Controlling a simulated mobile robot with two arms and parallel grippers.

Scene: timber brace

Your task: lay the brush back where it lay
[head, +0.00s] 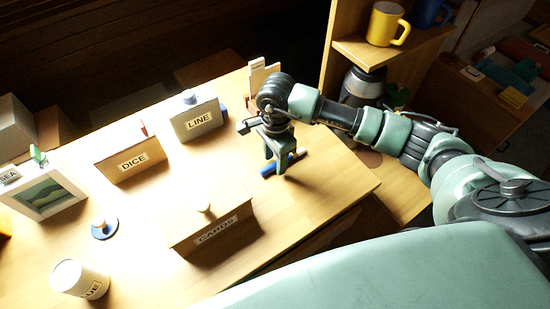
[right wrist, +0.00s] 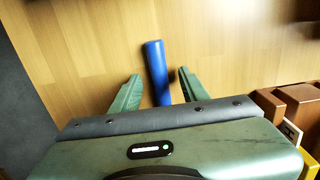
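A blue rod (head: 294,157), which seems to be the brush, lies on the wooden table near its right edge. In the right wrist view the blue rod (right wrist: 156,68) lies between the two green fingers, with a gap on each side. My right gripper (head: 277,164) is open over it, fingers pointing down; it also shows in the right wrist view (right wrist: 159,76). The rod's near end is hidden behind the gripper body, and no bristles can be made out. My left gripper is not in view.
On the table (head: 150,225) stand boxes labelled LINE (head: 197,121), DICE (head: 131,160) and CARDS (head: 211,228), and a white labelled cup (head: 78,280). A shelf (head: 375,52) with a yellow mug (head: 386,24) rises behind my right arm. Clear tabletop lies left of the gripper.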

